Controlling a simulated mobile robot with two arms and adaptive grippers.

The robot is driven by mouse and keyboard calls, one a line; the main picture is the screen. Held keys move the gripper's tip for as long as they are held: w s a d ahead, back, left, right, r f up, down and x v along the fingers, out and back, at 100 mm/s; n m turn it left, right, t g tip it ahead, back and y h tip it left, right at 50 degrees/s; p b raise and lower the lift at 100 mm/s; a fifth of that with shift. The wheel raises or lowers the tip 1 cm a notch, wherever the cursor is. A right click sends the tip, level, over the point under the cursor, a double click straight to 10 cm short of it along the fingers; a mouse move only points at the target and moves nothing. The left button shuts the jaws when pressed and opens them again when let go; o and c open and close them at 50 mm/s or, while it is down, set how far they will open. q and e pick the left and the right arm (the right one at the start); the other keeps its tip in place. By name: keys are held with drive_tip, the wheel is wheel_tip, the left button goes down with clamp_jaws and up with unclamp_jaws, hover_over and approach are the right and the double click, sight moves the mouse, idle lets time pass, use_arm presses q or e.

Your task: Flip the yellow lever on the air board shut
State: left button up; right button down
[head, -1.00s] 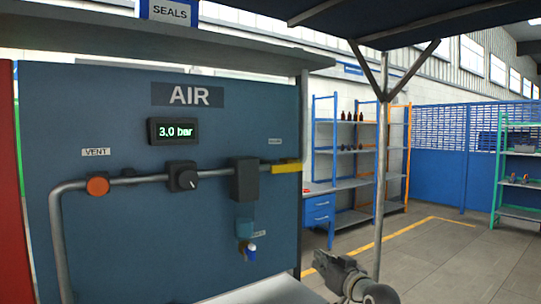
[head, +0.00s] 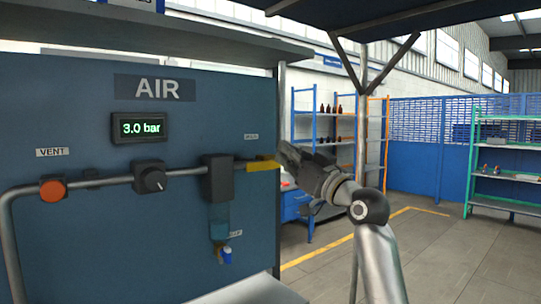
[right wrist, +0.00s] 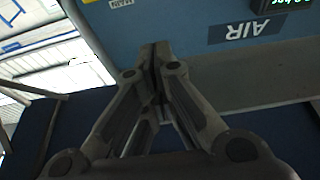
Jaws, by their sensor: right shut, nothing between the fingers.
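The yellow lever (head: 262,164) is at the right end of the pipe on the blue air board (head: 110,235). It lies roughly along the pipe, near the board's right edge. My right gripper (head: 283,154) is shut and empty, with its fingertips close to the lever's right end in the head view. I cannot tell whether they touch. In the right wrist view the closed fingers (right wrist: 155,52) point toward the board, with its upside-down AIR sign (right wrist: 253,28) to the right. My left gripper is not in view.
The display (head: 139,128) reads 3.0 bar. An orange vent button (head: 53,189), a black knob (head: 149,177) and a dark block (head: 217,178) sit along the pipe. A post (head: 363,110) stands behind my right arm. Open floor (head: 420,255) lies to the right.

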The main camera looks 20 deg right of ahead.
wheel_tip(320, 180, up, 3)
drive_tip(key=p, duration=0.4)
hover_over(262, 165)
drive_tip(key=s, duration=0.3)
drive_tip(key=shift+w+a+f+p, duration=0.15)
drive_tip(key=shift+f+p, duration=0.2)
drive_tip(key=shift+f, duration=0.6)
drive_tip(key=shift+w+a+f+p, duration=0.15)
drive_tip(key=shift+f+p, duration=0.15)
drive_tip(key=shift+f, duration=0.65)
drive_tip(key=shift+f, duration=0.1)
